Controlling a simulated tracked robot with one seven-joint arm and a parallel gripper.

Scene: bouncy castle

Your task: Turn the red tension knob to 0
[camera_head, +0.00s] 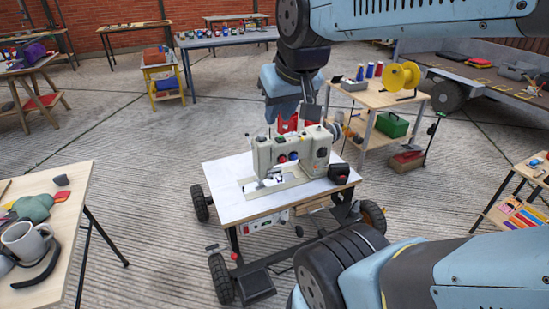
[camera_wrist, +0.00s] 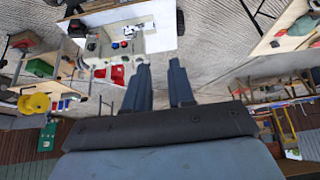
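A cream sewing machine (camera_head: 262,156) stands on a white-topped wheeled cart (camera_head: 225,190) in the middle of the head view. Its front carries small round knobs. One looks red (camera_head: 281,159), with a dark blue one (camera_head: 293,156) beside it. Their number marks are too small to read. In the wrist view the machine (camera_wrist: 157,42) appears upside down at top, with a small red spot (camera_wrist: 91,36) on it. My gripper (camera_wrist: 160,64) has its two fingers apart with nothing between them. In the head view it hangs above and behind the machine, apart from it.
A red object (camera_head: 287,124) is behind the machine, and a black object (camera_head: 339,173) sits at the cart's right edge. A table with a yellow spool (camera_head: 401,77) stands behind right. A table with a mug (camera_head: 26,241) is at left. Open floor surrounds the cart.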

